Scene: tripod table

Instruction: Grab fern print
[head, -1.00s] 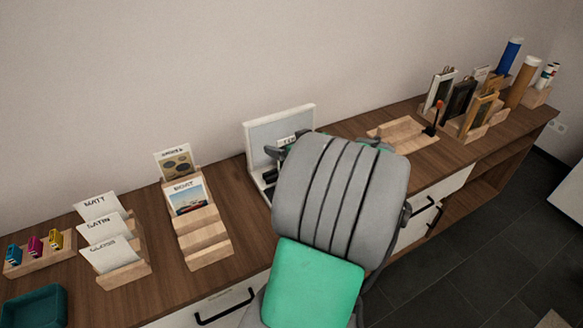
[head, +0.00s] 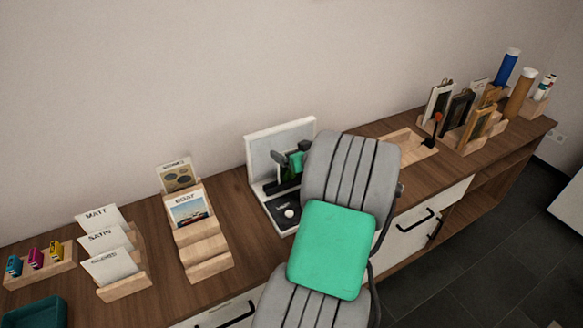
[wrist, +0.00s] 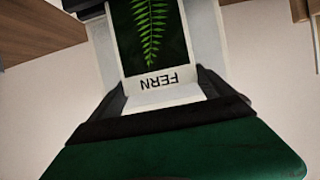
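The fern print shows in the wrist view (wrist: 152,35) as a dark card with a green fern, a pale border and the word FERN upside down. In the head view only a small dark part of it shows, at the white upright stand (head: 272,143). My gripper (head: 287,165) is at the print in front of the stand's panel. In the wrist view its dark fingers (wrist: 168,92) lie at the left and right of the print's labelled end. Whether they press on the card or stand apart from it is unclear. My arm hides the stand's right side.
A stepped wooden rack (head: 205,246) with two labelled prints stands left of the stand. Further left are a paper-card rack (head: 122,287), ink cartridges (head: 36,257) and a teal tray (head: 36,313). A wooden tray (head: 408,145) and a holder with frames and tubes stand right.

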